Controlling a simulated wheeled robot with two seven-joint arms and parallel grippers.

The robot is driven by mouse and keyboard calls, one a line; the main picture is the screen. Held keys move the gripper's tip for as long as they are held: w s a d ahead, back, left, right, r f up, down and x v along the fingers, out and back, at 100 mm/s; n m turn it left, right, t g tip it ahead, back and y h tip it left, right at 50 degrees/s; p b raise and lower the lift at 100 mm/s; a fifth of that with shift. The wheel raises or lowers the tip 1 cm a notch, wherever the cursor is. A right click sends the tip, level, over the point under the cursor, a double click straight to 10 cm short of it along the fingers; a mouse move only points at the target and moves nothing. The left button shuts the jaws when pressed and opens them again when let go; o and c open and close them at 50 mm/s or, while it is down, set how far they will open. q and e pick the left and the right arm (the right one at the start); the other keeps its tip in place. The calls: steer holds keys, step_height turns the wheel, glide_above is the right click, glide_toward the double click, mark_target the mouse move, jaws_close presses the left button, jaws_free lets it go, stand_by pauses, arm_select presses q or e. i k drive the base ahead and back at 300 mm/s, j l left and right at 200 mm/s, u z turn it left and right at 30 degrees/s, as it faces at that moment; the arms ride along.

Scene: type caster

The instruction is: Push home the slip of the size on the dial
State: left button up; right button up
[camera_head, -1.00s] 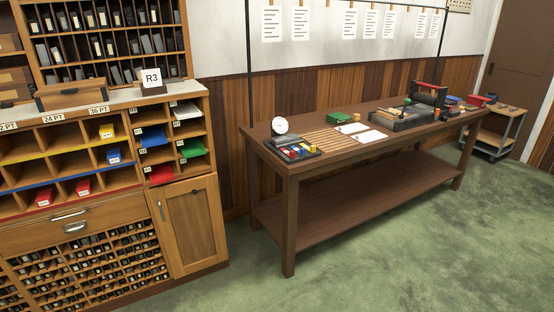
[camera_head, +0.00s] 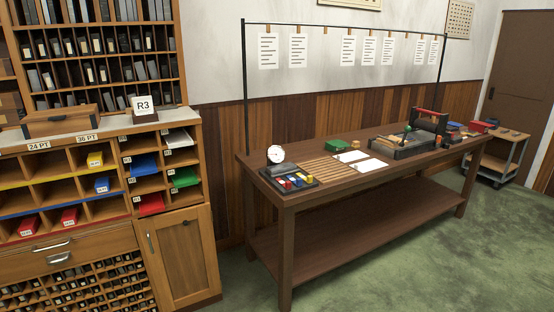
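A white round dial (camera_head: 276,154) stands at the near left end of the brown table; its reading is too small to tell. The cabinet at left has labelled pigeonholes holding coloured slips. In the wider columns are a yellow slip (camera_head: 95,159), a blue slip (camera_head: 102,185) and red slips (camera_head: 69,217) (camera_head: 28,226). Size signs read 24 PT (camera_head: 38,146) and 36 PT (camera_head: 87,138). Neither gripper is in view.
An R3 sign (camera_head: 144,106) and a wooden box (camera_head: 61,121) stand on the cabinet's ledge. The table (camera_head: 330,188) bears a tray of coloured pieces (camera_head: 291,181), papers and a press (camera_head: 425,125). A cart (camera_head: 497,160) stands far right. Green floor (camera_head: 400,265) is clear in front.

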mark_target(299, 182)
steer(key=i+l, duration=0.1)
steer(key=i, duration=0.8)
steer(key=i+l, duration=0.15)
steer(key=i, duration=0.75)
